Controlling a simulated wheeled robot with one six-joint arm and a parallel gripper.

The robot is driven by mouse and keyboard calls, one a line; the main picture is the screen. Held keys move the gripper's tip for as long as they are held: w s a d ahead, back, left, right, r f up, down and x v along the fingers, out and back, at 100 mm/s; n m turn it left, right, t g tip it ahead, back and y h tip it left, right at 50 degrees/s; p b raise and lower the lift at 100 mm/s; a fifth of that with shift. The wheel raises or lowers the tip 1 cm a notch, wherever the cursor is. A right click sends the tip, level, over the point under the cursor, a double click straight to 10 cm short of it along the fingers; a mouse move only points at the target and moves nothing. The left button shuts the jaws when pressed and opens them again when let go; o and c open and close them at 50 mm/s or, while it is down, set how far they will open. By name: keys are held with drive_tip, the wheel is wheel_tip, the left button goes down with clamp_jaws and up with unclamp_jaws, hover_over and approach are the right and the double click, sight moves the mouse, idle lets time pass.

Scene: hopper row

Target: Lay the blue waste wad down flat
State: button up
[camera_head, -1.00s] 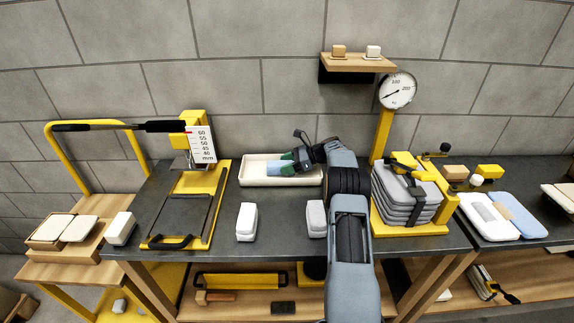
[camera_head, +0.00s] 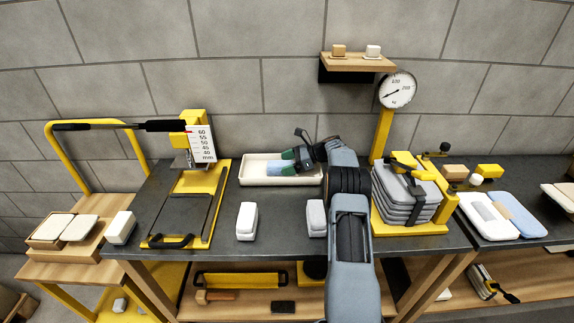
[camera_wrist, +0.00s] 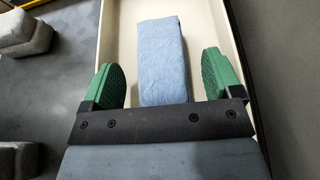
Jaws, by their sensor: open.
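The blue waste wad (camera_wrist: 161,55) lies in the cream tray (camera_wrist: 112,22), long side along the tray, seen from above in the wrist view. In the head view the wad (camera_head: 276,169) shows only in part, beside the green fingertips, in the tray (camera_head: 254,180) on the dark bench. My gripper (camera_wrist: 162,80) is open, with one green finger on each side of the wad. Gaps show between both fingers and the wad. The wad's near end is hidden behind my gripper's dark crossbar. In the head view my gripper (camera_head: 290,161) is at the tray's right part.
Two pale blocks (camera_head: 246,221) (camera_head: 316,217) stand on the bench in front of the tray. A yellow press frame (camera_head: 220,200) is left of the tray. A yellow stand with strapped grey pads (camera_head: 405,195) and a dial (camera_head: 397,91) is to the right.

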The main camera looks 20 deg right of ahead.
drive_tip(key=v, duration=1)
drive_tip(key=shift+d, duration=0.1)
drive_tip(key=shift+s+d+r, duration=0.1)
drive_tip(key=shift+d+r, duration=0.1)
drive_tip(key=shift+d, duration=0.1)
drive_tip(key=shift+r, duration=0.25)
drive_tip(key=s+a+r+n+g+h, duration=0.25)
drive_tip(key=s+a+r+n, duration=0.2)
drive_tip(key=a, duration=0.45)
drive_tip(key=s+a+r+n+g+h, duration=0.1)
drive_tip(key=s+a+r+n+h, duration=0.35)
drive_tip(key=a, duration=0.45)
drive_tip(key=s+a+f+n+h, duration=0.2)
drive_tip(key=s+n, duration=0.4)
drive_tip(key=s, duration=0.5)
drive_tip(key=s+a+f+n+t+h, duration=0.1)
drive_tip(key=s+a+f+n+h, duration=0.2)
drive_tip(key=s+n, duration=0.4)
drive_tip(key=s+a, duration=0.1)
drive_tip(key=s, duration=0.3)
drive_tip(key=shift+s+a+f+n+h, duration=0.2)
drive_tip(key=shift+a+f+n+h, duration=0.05)
drive_tip(key=shift+a+n+h, duration=0.1)
drive_tip(key=shift+p, duration=0.3)
